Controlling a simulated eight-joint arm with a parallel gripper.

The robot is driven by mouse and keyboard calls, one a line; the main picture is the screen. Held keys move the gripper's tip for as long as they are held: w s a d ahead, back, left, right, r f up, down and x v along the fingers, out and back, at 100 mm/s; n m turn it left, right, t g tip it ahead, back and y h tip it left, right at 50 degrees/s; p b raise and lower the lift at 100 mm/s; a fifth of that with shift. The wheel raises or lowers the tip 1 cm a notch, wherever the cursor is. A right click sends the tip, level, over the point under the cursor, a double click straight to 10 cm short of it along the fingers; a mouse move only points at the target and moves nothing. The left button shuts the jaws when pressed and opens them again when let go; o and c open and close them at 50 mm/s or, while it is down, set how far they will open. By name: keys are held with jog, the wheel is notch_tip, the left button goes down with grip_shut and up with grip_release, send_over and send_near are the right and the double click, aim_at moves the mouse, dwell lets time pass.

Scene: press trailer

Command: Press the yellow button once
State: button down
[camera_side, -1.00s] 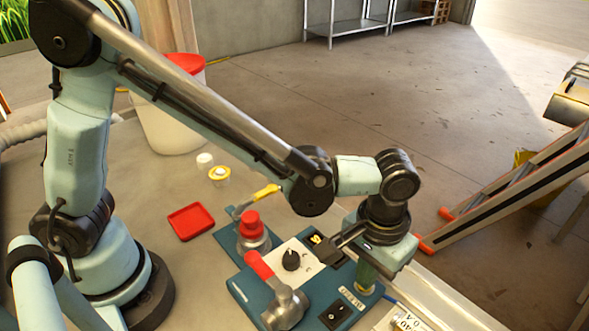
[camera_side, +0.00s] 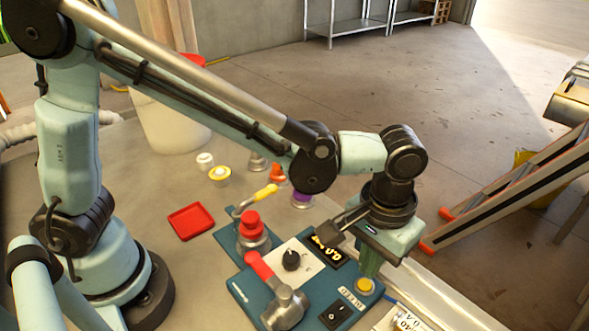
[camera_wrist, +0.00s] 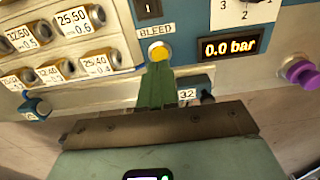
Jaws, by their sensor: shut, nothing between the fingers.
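The yellow button (camera_side: 364,286) sits at the right corner of the blue control panel (camera_side: 240,291), beside a white BLEED label. In the wrist view the yellow button (camera_wrist: 158,52) shows just beyond my fingertips, with its silver ring partly hidden by them. My gripper (camera_side: 368,272) points down above the button, its green fingers shut with nothing between them. In the wrist view the shut fingers (camera_wrist: 157,75) overlap the button's lower edge. A gap seems to show between fingertips and button in the side view.
The panel also bears a red-handled lever (camera_side: 262,268), a red knob (camera_side: 251,224), a black dial (camera_side: 291,260), a black switch (camera_side: 335,316) and a display (camera_wrist: 230,47) reading 0.0 bar. A red tray (camera_side: 191,221) lies to the left.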

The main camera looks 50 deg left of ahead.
notch_tip(320, 180, up, 7)
jog(key=shift+r, duration=0.2)
dwell(0.5)
jog(key=shift+a, duration=0.1)
dwell(0.4)
jog(key=s+a+t, duration=0.2)
jog(key=a+t, duration=0.5)
jog(key=a, duration=1.7)
jog(key=shift+s+f, duration=0.2)
jog(key=shift+f, duration=0.1)
